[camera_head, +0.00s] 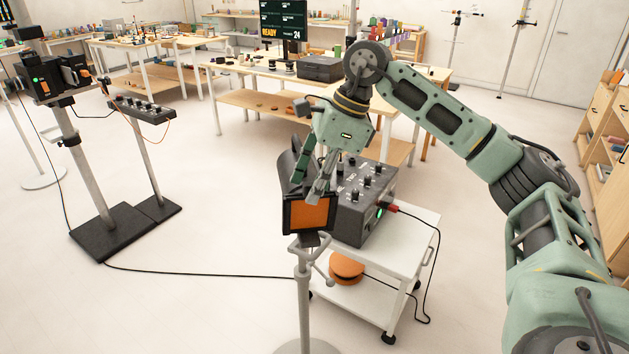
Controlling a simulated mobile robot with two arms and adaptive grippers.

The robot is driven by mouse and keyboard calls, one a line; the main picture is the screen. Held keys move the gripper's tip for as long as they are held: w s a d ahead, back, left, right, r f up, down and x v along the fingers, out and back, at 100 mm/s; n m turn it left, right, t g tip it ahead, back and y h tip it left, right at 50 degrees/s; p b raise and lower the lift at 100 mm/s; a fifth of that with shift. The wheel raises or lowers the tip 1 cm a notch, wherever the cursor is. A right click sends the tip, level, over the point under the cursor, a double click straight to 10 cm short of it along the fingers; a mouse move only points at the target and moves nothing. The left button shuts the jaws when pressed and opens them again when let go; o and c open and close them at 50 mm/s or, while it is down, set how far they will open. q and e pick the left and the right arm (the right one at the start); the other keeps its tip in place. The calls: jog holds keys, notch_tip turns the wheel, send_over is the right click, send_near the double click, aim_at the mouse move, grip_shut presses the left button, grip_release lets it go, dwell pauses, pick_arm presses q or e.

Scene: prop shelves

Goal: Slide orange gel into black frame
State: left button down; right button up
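The orange gel (309,217) shows as a flat orange panel inside the black frame (333,213), which is on the front of a dark lamp head on a stand. The gel faces me, bordered by black edges. My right gripper (306,192) reaches down from above to the frame's top edge. Its two green-grey fingers show apart, with a gap between them, and look open. Whether a fingertip touches the gel or frame cannot be told. The gel's top edge is partly hidden by the fingers. My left gripper is not in view.
A grey control box (362,205) with knobs stands on a white cart (385,268) close behind the lamp. An orange round item (347,268) sits on the cart's lower shelf. Cables run across the floor. Another lamp stand (88,165) is at left; open floor lies between.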

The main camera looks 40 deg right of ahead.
jog(key=v, duration=1.2)
